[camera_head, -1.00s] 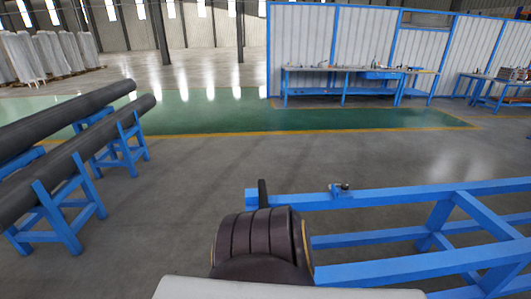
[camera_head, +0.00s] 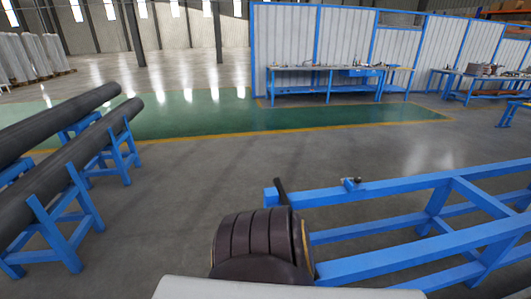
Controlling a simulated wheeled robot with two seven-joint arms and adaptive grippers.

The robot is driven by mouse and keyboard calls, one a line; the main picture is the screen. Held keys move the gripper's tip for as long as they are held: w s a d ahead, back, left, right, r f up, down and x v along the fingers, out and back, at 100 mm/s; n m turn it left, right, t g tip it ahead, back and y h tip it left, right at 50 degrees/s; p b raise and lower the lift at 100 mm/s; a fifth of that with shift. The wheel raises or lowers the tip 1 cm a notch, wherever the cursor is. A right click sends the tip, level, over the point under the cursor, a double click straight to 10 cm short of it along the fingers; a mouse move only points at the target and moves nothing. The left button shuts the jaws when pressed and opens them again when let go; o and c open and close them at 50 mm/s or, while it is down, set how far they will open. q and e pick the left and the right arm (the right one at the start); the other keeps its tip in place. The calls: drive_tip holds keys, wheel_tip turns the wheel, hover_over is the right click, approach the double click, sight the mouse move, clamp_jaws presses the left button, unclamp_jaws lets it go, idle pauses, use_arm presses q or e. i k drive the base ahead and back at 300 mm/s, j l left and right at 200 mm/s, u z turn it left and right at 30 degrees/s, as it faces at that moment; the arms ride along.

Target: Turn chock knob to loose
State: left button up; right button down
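A small metal fitting with a dark knob-like end (camera_head: 351,184) sits on the top rail of a blue frame (camera_head: 400,187) at the right. It may be the chock knob; it is too small to tell which way it is turned. A dark upright post (camera_head: 281,190) stands at the rail's left end. Neither of my grippers shows. A dark ribbed part and a pale panel at the bottom centre appear to be mine, and they hide part of the blue frame.
Long dark pipes (camera_head: 75,150) lie on blue stands (camera_head: 75,215) at the left. Blue workbenches (camera_head: 325,85) stand at the back before a white-panelled wall (camera_head: 285,40). The grey floor (camera_head: 190,170) between the pipes and the frame is clear.

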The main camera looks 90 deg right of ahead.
sight(357, 180)
drive_tip(key=i+z, duration=0.4)
drive_tip(key=i+j+z, duration=0.1)
drive_tip(key=i+z, duration=0.25)
drive_tip(key=i+l+z, duration=0.1)
drive_tip(key=i+z, duration=0.5)
drive_tip(key=z, duration=0.25)
drive_tip(key=i+z, duration=0.65)
drive_tip(key=z, duration=0.15)
drive_tip(key=i+z, duration=0.2)
drive_tip(key=z, duration=0.2)
drive_tip(key=i+z, duration=0.25)
drive_tip(key=z, duration=0.15)
drive_tip(key=i+z, duration=0.2)
drive_tip(key=z, duration=0.25)
drive_tip(key=i+j+z, duration=0.2)
drive_tip(key=z, duration=0.2)
drive_tip(key=i+j+z, duration=0.1)
drive_tip(key=i+z, duration=0.2)
drive_tip(key=z, duration=0.2)
drive_tip(key=i+j+z, duration=0.2)
drive_tip(key=z, duration=0.25)
